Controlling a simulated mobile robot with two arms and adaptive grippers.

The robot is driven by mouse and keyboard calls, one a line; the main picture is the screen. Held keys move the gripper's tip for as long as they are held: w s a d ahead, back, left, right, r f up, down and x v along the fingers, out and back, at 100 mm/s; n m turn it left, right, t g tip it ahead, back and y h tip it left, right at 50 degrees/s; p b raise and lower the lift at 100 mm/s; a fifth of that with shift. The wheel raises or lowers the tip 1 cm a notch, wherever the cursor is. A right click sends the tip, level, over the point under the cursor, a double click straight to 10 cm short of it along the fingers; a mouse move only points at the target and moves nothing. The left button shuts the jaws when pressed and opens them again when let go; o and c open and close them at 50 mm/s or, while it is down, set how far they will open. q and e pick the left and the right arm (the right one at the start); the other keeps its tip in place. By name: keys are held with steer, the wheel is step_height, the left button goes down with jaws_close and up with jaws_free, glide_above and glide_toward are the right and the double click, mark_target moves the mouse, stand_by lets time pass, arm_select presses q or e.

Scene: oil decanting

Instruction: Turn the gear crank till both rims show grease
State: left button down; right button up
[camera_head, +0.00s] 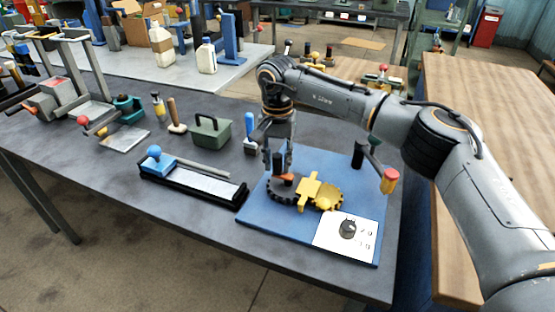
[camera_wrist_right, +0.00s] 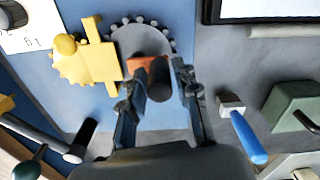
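A blue board (camera_head: 285,240) carries a dark toothed gear (camera_head: 282,196) and a yellow gear (camera_head: 328,199), with a yellow bracket (camera_head: 309,187) across them. An orange-brown crank arm (camera_head: 284,181) sits over the dark gear; in the right wrist view it (camera_wrist_right: 148,68) shows near the fingertips. My right gripper (camera_head: 278,166) points down over the dark gear. In the right wrist view its fingers (camera_wrist_right: 160,66) stand apart on either side of a dark upright handle (camera_wrist_right: 160,90), with narrow gaps visible. Grease on the rims cannot be made out. My left gripper is out of view.
A white card (camera_head: 333,243) with a dark knob (camera_head: 347,228) lies at the board's front right. A blue-handled tool (camera_head: 249,133), green box (camera_head: 211,133) and black tray (camera_head: 190,190) lie left.

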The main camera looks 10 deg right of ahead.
steer(key=shift+o, duration=0.6)
step_height(320, 180, up, 12)
